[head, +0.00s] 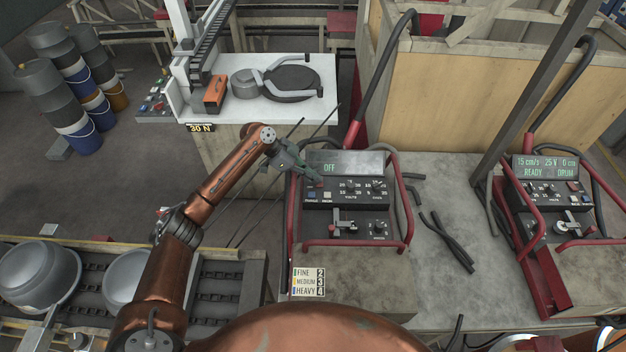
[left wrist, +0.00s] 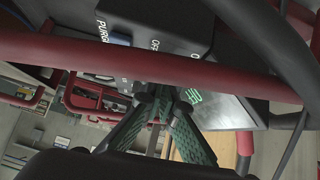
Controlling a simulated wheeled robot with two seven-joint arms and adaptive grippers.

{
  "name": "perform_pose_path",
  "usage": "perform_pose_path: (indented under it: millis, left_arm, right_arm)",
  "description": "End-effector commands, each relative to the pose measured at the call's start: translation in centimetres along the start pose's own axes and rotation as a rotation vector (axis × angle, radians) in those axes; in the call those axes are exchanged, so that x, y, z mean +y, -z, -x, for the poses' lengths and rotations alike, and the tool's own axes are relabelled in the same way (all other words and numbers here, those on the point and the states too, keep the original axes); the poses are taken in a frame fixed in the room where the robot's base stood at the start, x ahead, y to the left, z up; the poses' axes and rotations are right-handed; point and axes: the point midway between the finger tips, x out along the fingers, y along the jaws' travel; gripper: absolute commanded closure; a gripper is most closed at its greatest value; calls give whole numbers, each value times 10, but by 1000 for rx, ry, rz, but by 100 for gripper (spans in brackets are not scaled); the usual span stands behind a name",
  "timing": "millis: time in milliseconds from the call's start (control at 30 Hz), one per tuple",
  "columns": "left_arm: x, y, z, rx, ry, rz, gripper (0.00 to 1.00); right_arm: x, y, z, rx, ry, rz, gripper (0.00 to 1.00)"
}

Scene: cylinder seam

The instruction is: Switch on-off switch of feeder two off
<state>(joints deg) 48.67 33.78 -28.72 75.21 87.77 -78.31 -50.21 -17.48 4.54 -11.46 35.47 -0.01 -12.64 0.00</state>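The middle feeder (head: 345,195) has a black panel in a red tube frame, and its display (head: 330,168) reads OFF. No feeder number is legible, so I cannot tell which is feeder two. My left gripper (head: 316,180) is at the upper left of this panel, by the on-off switch area, and hides the switch. In the left wrist view its green ridged fingers (left wrist: 165,94) come together with nothing visible between them. The panel (left wrist: 165,25) there shows PURGE and OFF lettering. I cannot tell whether the fingertips touch the switch. My right gripper is not in view.
A second feeder (head: 555,195) at the right has a lit display reading READY DRUM. The red tube frame (left wrist: 150,65) crosses close in front of the left wrist camera. Black cables (head: 450,240) lie on the grey bench between feeders. Pots (head: 38,272) stand on the conveyor at left.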

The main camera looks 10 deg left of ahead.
Motion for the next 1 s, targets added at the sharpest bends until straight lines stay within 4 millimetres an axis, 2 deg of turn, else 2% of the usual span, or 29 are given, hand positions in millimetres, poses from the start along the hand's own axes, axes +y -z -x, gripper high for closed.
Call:
perform_pose_path:
  millis: [133,567,800,1000]
  left_arm:
    - [-6,-2,0,-3,2,3,100]
    - [-7,2,6,-2,2,3,100]
    - [-8,30,38,0,8,4,100]
    - [-11,22,79,-2,9,5,100]
  right_arm:
    - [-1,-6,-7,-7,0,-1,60]
    - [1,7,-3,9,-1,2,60]
    - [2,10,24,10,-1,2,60]
    - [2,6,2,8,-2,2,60]
